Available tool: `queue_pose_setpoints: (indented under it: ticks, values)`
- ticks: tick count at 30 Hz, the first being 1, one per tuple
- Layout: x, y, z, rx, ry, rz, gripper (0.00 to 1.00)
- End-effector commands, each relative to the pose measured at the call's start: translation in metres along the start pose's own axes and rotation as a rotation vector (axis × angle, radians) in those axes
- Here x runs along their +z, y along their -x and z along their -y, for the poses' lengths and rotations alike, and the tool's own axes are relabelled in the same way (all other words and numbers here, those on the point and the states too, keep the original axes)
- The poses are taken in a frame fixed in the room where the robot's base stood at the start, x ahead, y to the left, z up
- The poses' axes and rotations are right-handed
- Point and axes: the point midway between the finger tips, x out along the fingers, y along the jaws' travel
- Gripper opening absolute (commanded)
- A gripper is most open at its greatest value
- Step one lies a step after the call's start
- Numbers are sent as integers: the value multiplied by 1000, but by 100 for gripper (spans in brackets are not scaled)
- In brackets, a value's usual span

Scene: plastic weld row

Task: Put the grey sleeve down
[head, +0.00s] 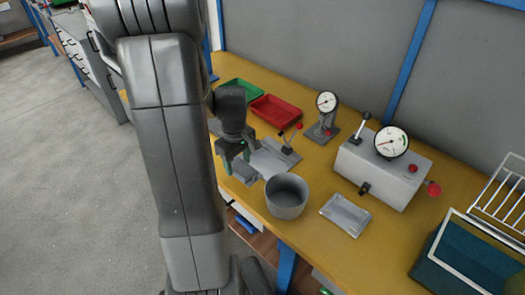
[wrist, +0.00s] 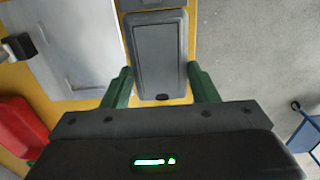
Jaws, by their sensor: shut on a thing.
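The grey sleeve (wrist: 160,55) is a flat, dark grey rectangular piece with a raised rim. In the head view my gripper (head: 234,158) points down near the bench's front edge, left of the round grey pot. The sleeve (head: 245,173) shows just below the fingers, partly hidden by them. I cannot tell whether its underside touches the bench.
A light metal plate (head: 268,158) with a lever lies beside the sleeve. The grey pot (head: 287,196), a clear packet (head: 345,214) and a gauge box (head: 382,170) stand to the right. Red (head: 276,111) and green (head: 240,88) trays sit behind. The bench (head: 318,240) ends close in front.

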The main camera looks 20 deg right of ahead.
Motion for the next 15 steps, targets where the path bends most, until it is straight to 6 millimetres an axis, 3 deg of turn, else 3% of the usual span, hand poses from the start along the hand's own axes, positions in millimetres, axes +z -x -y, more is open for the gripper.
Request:
queue_pose_setpoints:
  ticks: [3,9,15]
  values:
    - [1,2,-35,0,-7,0,27]
    - [1,2,-84,0,-5,0,27]
    - [1,0,-108,-1,-3,0,27]
